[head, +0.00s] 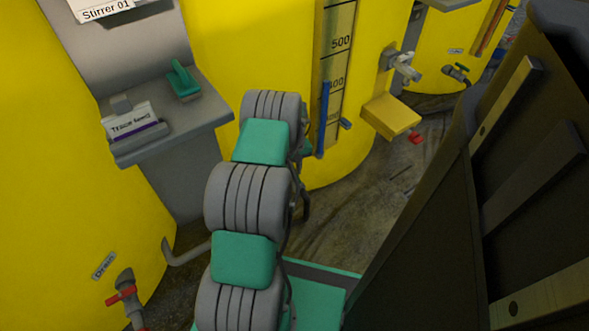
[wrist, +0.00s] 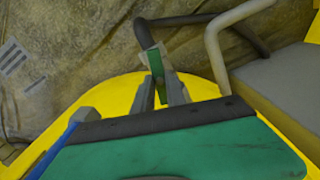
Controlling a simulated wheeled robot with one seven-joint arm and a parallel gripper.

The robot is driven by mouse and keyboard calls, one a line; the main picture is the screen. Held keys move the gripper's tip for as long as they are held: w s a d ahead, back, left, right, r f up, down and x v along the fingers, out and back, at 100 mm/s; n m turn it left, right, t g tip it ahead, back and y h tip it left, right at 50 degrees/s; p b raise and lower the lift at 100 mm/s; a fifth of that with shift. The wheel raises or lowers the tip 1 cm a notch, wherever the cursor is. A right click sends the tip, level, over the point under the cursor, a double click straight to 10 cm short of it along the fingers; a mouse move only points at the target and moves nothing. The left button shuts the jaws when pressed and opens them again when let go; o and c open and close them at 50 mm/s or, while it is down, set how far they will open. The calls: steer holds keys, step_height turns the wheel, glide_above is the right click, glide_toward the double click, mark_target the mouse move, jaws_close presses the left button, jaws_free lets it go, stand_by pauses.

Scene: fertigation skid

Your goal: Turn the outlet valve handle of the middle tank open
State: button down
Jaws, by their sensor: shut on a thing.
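The middle tank (head: 225,45) is yellow, with a level scale (head: 338,80) on its front. My arm covers its lower front, so neither my gripper nor the outlet valve can be made out in the head view. In the wrist view my gripper (wrist: 160,84) is shut on a narrow green handle (wrist: 157,62), which stands between the two grey fingers. A dark bent pipe (wrist: 146,34) runs right behind the handle. The yellow tank edge (wrist: 125,85) lies behind the fingers. The valve body is mostly hidden, and I cannot tell how far the handle is turned.
A red-handled drain valve (head: 122,296) sits on the left tank. A grey shelf (head: 205,100) holds a green-topped item. A yellow box (head: 391,117) juts out at right. A dark panel (head: 450,200) stands close on the right. A light grey pipe (wrist: 213,48) bends near the handle.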

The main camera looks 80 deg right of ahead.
steer(key=shift+w+n, duration=0.1)
steer(key=shift+n, duration=1.2)
steer(key=c, duration=1.4)
jaws_free()
steer(key=shift+o, duration=0.2)
step_height(320, 180, up, 8)
steer(key=p, duration=0.3)
steer(key=shift+f, duration=0.1)
